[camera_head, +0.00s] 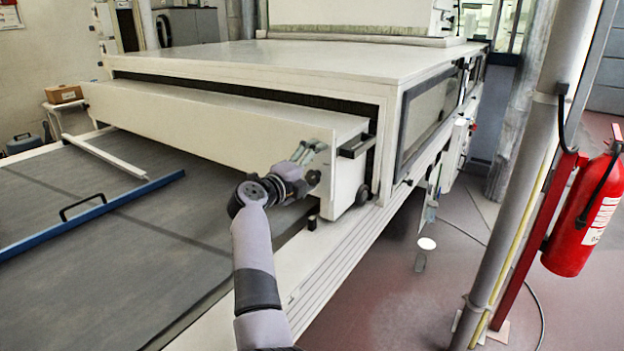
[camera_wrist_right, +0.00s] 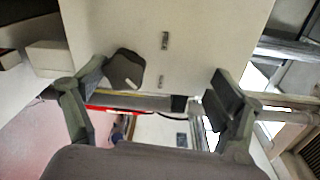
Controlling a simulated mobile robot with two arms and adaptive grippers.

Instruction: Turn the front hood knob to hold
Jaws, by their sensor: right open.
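The front hood (camera_head: 215,120) is a long cream box across the conveyor, in front of the tunnel housing. A dark round knob (camera_head: 313,177) sits on its front face near the right end. In the right wrist view the knob (camera_wrist_right: 124,70) is a dark rounded shape with a pale mark, closer to the left finger. My right gripper (camera_head: 307,151) is at the hood face beside the knob. In the wrist view its fingers (camera_wrist_right: 158,86) are wide apart, with nothing gripped. Whether a finger touches the knob I cannot tell. My left gripper is out of view.
The dark conveyor belt (camera_head: 90,240) lies left of my arm, with a blue bar (camera_head: 95,212) across it. A black handle (camera_head: 356,146) is on the hood's right end. A grey post (camera_head: 520,190) and red fire extinguisher (camera_head: 583,215) stand at right.

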